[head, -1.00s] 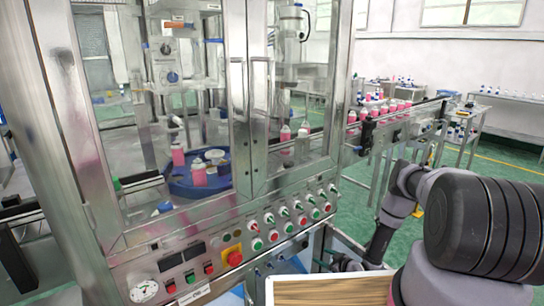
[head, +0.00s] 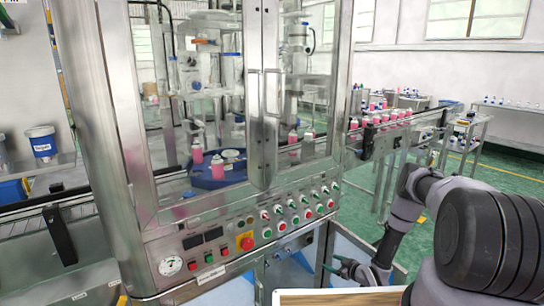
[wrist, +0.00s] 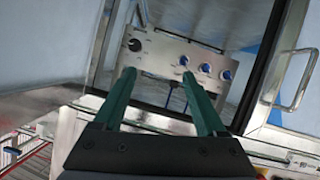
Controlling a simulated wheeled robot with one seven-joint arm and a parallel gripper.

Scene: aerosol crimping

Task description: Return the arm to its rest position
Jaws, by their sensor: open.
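My arm stands at the right of the head view, bent downward in front of the machine. My gripper (head: 345,268) is low in that view, near the lower part of the crimping machine (head: 120,150). In the wrist view my gripper (wrist: 158,88) shows two green fingers held apart with nothing between them. Beyond the fingers is a metal panel (wrist: 160,52) with a black knob and several blue-ringed fittings. The fingers appear apart from the panel, though the exact distance is hard to tell.
The control panel (head: 240,240) with buttons and a red emergency stop (head: 247,242) is left of my gripper. A conveyor (head: 420,122) carries pink bottles at the right. A wooden-topped surface (head: 335,298) lies at the bottom edge. Green floor (head: 500,180) is open at the right.

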